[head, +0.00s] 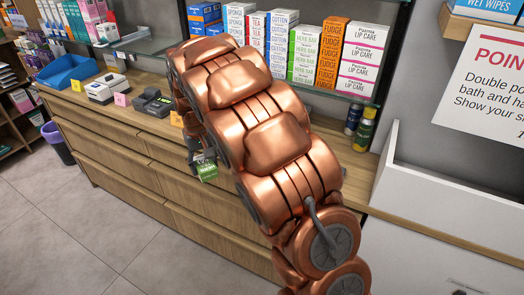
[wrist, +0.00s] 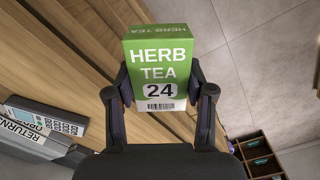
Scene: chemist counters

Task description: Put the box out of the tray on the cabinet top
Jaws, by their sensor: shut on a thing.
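A green and white herb tea box (wrist: 158,60) is held between the two fingers of my gripper (wrist: 160,92) in the wrist view. Its printed front faces the camera. In the head view the box (head: 207,172) shows small beside my arm, in front of the drawer fronts and near the cabinet's front edge. My gripper (head: 201,153) is mostly hidden there behind my copper arm. The wooden cabinet top (head: 85,100) runs along the wall. A blue tray (head: 68,74) stands at its far left end; its inside is hard to make out.
A grey-white device (head: 103,90) and a dark card terminal (head: 152,103) stand on the top, with small coloured tags near them. A shelf of boxes (head: 302,50) hangs above. A purple bin (head: 57,143) is on the floor.

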